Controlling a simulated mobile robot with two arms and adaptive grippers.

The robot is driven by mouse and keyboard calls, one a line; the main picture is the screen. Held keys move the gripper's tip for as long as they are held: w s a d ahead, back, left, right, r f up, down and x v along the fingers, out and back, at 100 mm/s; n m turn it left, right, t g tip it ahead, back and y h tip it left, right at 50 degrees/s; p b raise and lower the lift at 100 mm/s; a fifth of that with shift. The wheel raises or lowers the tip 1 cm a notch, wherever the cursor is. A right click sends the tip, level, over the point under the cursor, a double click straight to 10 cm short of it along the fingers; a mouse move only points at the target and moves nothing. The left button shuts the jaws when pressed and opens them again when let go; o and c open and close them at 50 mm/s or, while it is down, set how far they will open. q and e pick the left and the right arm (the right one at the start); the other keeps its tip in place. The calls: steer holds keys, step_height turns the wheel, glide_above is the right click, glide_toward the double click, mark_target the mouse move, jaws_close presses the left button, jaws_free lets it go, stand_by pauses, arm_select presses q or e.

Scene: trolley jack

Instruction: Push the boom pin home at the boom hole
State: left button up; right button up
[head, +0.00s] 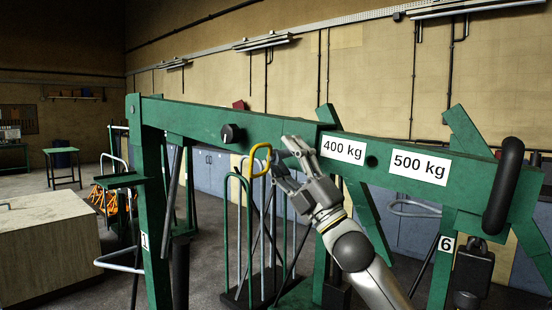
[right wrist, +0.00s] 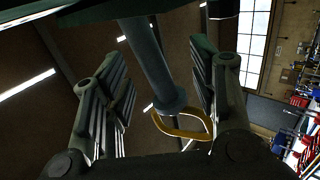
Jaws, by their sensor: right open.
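The boom pin has a grey shaft (right wrist: 150,60) with a collar and a yellow loop handle (right wrist: 185,125) in the right wrist view. The handle (head: 260,158) also shows in the head view, just below the green boom (head: 200,118). The shaft runs up toward green metal at the top of the wrist view; how deep it sits, and the hole around it, I cannot tell. My right gripper (head: 288,160) is open, its ribbed fingers (right wrist: 155,95) on either side of the shaft with gaps visible. My left gripper is not in view.
The boom carries a black knob (head: 232,133), a bare dark hole (head: 371,161) and white labels reading 400 kg (head: 344,149) and 500 kg (head: 419,167). A black padded handle (head: 503,186) is at right. Green and grey hoops (head: 238,235) stand below; a workbench (head: 45,215) is at left.

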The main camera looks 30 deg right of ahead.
steer(key=v, duration=0.7)
steer(key=shift+s+f, duration=0.2)
steer(key=shift+f, duration=0.1)
steer(key=shift+d, duration=0.15)
